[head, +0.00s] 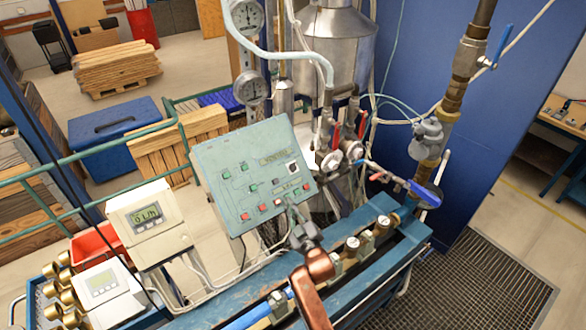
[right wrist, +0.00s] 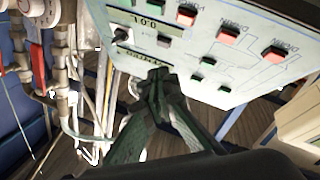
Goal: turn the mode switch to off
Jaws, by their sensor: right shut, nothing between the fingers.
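The mode switch looks to be the dark knob on a white square plate (head: 293,168) at the upper right of the grey-green control panel (head: 222,165). In the right wrist view the panel (right wrist: 255,20) appears upside down, and the likely switch (right wrist: 121,34) is near its left edge. I cannot read the knob's setting. My right gripper (head: 293,207) is shut and empty, in front of the panel's lower right part, below the switch. In the right wrist view its fingertips (right wrist: 158,76) are together near the panel edge, apart from the switch. My left gripper is not in view.
Red and green buttons (head: 248,216) sit on the panel close to my right gripper. Gauges, valves and pipes (head: 335,155) stand just right of the panel. A blue bench rail with fittings (head: 352,245) runs below. A meter box (head: 148,225) stands at left.

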